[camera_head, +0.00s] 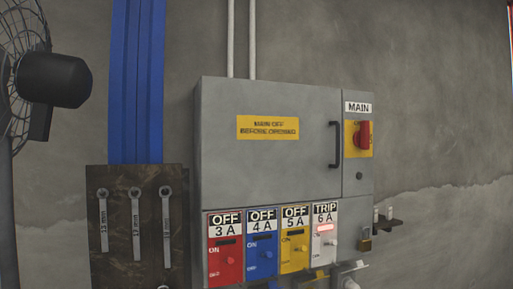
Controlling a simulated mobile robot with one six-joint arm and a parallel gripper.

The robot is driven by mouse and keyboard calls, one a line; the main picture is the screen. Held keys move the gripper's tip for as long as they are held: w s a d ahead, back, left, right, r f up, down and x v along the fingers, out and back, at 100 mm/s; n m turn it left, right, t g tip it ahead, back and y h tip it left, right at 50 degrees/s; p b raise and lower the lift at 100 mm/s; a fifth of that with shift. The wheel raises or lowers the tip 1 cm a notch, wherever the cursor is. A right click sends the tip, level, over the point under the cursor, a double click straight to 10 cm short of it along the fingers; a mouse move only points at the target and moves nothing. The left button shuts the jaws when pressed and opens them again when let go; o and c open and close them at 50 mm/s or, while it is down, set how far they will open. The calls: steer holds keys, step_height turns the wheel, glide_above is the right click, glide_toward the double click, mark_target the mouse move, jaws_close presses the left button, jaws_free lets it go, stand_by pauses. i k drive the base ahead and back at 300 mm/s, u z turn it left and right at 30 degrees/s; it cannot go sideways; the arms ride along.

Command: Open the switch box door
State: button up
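The grey switch box (270,100) hangs on the wall in the middle of the head view. Its door (262,165) looks shut and bears a yellow label (268,127) reading "MAIN OFF BEFORE OPENING". A black vertical handle (336,145) sits at the door's right edge. Right of it, under a "MAIN" label (358,107), is a red rotary switch (364,134) on a yellow plate. I cannot tell its setting for sure. My gripper is not in view.
Below the door are red (225,264), blue (262,258), yellow (294,254) and white (324,246) breaker panels; the white one reads "TRIP" and glows red. A board (118,225) with wrenches and a black fan (54,80) stand left. A small shelf (388,224) is at right.

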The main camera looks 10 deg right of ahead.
mark_target(262, 143)
steer(key=i, duration=0.85)
steer(key=z, duration=1.05)
steer(key=k, duration=1.25)
steer(key=u, duration=0.75)
steer(key=i, duration=0.95)
steer(key=u, duration=0.05)
